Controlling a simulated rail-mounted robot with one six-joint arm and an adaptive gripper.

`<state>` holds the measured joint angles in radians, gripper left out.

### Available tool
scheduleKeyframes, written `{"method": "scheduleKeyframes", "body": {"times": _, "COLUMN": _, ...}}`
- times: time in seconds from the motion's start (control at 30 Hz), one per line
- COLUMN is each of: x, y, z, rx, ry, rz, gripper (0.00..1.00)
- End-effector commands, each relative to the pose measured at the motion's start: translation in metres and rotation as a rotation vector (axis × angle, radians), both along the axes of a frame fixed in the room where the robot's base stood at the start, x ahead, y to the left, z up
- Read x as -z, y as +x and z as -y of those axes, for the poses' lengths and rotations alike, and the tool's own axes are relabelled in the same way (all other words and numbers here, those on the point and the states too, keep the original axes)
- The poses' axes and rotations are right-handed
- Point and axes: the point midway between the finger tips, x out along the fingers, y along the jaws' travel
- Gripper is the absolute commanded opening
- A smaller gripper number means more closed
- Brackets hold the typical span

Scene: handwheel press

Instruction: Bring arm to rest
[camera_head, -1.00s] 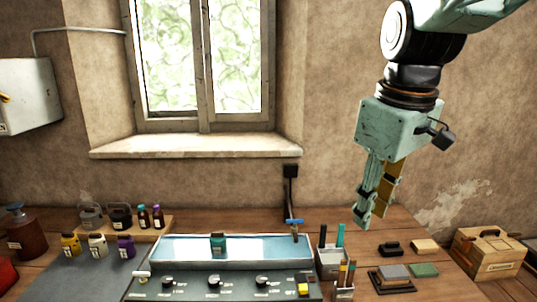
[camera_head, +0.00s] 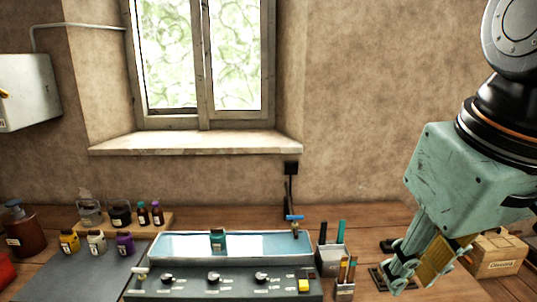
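My gripper (camera_head: 400,283) hangs at the lower right, tilted, with its fingers pointing down and left. Its green body and arm joints fill the right edge of the picture. The fingers overlap the dark stamp pad area (camera_head: 378,278) on the bench, and I cannot tell whether they touch anything. No held object shows between them. The gap between the fingertips is too hard to make out to say whether they are open or shut.
Pen cups (camera_head: 332,261) stand close by. A wooden box (camera_head: 497,262) is partly hidden behind the gripper. Bottles (camera_head: 97,243) stand at left.

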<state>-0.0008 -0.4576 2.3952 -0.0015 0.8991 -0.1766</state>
Motion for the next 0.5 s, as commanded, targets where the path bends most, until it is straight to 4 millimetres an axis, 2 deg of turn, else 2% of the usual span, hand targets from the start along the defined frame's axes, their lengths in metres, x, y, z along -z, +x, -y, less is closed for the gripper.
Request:
{"method": "scheduleKeyframes", "body": {"times": 0.2, "x": 0.013, "y": -0.036, "z": 0.000, "rx": 0.084, "ry": 0.027, "rz": 0.021, "gripper": 0.24}}
{"method": "scheduleKeyframes", "body": {"times": 0.5, "x": 0.025, "y": -0.063, "z": 0.000, "rx": 0.159, "ry": 0.052, "rz": 0.036, "gripper": 0.24}}
